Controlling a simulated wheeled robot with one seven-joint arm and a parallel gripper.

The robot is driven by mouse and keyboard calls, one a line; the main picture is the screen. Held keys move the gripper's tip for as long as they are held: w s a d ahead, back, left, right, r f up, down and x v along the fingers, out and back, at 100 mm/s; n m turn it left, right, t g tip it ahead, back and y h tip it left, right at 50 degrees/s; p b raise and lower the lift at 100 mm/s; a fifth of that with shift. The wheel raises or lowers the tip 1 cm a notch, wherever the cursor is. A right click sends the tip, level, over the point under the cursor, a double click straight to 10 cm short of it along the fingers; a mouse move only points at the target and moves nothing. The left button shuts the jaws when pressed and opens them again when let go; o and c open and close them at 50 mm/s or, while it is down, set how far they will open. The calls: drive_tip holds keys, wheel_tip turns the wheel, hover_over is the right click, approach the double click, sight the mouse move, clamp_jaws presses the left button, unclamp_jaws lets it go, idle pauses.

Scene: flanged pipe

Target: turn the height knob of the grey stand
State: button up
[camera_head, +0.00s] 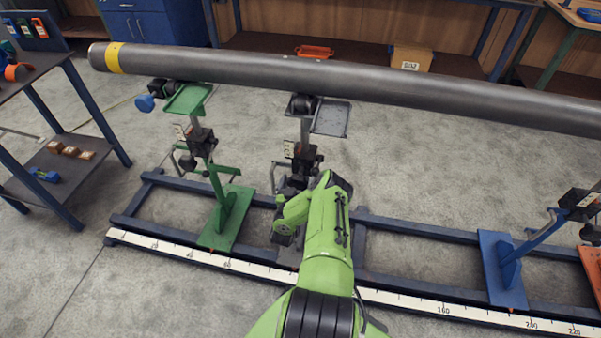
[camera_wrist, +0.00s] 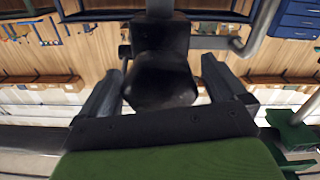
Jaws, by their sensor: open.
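The grey stand (camera_head: 305,128) stands upright under the pipe, left of centre in the head view. Its lower part is mostly hidden behind my green arm. In the wrist view, a black rounded knob (camera_wrist: 160,82) fills the space between my two fingers. My gripper (camera_wrist: 162,68) is open, with one finger on each side of this knob. A gap seems to show beside the knob at each finger; contact cannot be told. In the head view the fingers and the knob are hidden by my wrist.
The long grey pipe (camera_head: 390,82) spans above the stands. A green stand (camera_head: 222,190) is close on the left, and a blue stand (camera_head: 503,265) is farther right. All stand along a dark rail frame with a white ruler (camera_head: 180,253). A shelf (camera_head: 65,160) stands at far left.

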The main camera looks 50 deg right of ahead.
drive_tip(key=c, duration=1)
drive_tip(key=shift+m, duration=0.3)
drive_tip(key=m+p, duration=0.1)
drive_tip(key=m, duration=0.1)
drive_tip(key=shift+a+m, duration=0.1)
drive_tip(key=shift+m, duration=0.3)
drive_tip(key=shift+c, duration=0.2)
drive_tip(key=m+p, duration=0.1)
drive_tip(key=m, duration=0.4)
drive_tip(key=shift+m, duration=0.3)
drive_tip(key=o, duration=1)
